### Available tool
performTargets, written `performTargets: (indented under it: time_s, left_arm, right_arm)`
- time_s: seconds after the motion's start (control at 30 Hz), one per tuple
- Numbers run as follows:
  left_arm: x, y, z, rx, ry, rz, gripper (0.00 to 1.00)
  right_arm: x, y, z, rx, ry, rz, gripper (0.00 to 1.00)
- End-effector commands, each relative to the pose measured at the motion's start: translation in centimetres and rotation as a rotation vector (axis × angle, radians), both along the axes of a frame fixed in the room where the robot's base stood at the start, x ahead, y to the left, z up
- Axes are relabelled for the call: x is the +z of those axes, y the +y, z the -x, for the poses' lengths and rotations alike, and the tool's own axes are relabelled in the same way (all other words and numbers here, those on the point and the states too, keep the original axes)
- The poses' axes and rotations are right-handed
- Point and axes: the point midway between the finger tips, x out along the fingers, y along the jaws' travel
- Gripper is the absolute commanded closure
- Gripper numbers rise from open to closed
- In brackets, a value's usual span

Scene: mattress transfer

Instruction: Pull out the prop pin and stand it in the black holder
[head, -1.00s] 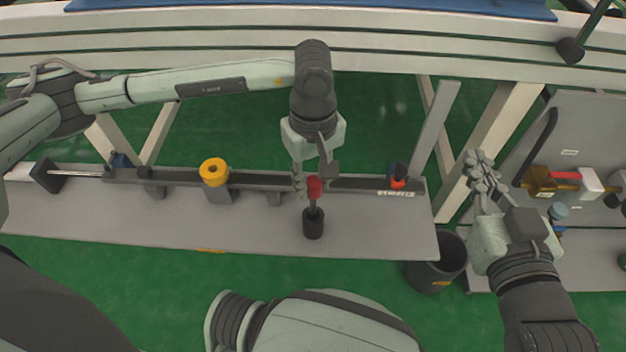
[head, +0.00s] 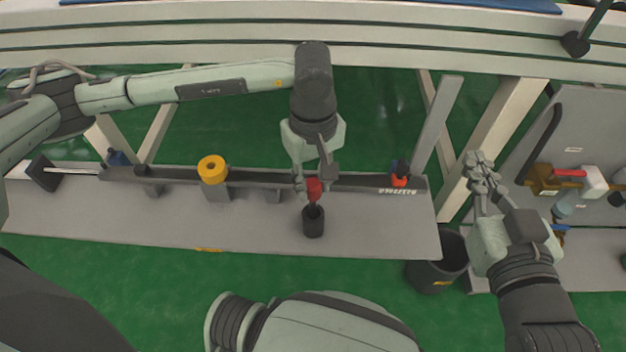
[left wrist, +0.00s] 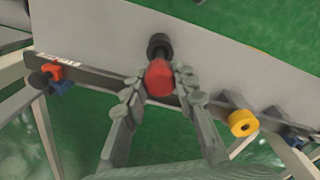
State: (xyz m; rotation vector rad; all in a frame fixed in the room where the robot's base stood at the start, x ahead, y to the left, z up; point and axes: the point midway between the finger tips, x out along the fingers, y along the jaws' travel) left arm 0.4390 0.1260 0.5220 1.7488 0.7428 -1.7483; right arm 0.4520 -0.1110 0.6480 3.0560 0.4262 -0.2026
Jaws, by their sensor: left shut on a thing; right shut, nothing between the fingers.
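The prop pin has a red head (head: 314,189) and a dark shaft. It stands over the black holder (head: 313,222) on the grey shelf, its lower end at the holder's mouth; how deep it sits is hard to tell. My left gripper (head: 307,186) is shut on the pin's red head from above. In the left wrist view the red head (left wrist: 159,79) is between the fingertips, with the black holder (left wrist: 159,44) just beyond it. My right gripper (head: 482,172) is shut and empty, off to the right, away from the pin.
A dark rail (head: 250,180) runs along the grey shelf (head: 150,218). It bears a yellow ring-like part (head: 212,169) and a red-and-black part (head: 400,173). A black bin (head: 437,270) stands at the right end. A grey panel with tools is further right.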

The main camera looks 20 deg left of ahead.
Motion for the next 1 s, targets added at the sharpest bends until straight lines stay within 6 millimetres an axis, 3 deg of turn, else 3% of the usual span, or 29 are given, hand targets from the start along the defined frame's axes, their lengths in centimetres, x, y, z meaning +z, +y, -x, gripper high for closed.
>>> performTargets:
  time_s: [1.0]
  left_arm:
    - [-2.6, 0.0, 0.0, 0.0, -0.001, 0.001, 1.0]
  right_arm:
    - [-2.7, 0.0, 0.0, 0.0, 0.0, 0.0, 1.0]
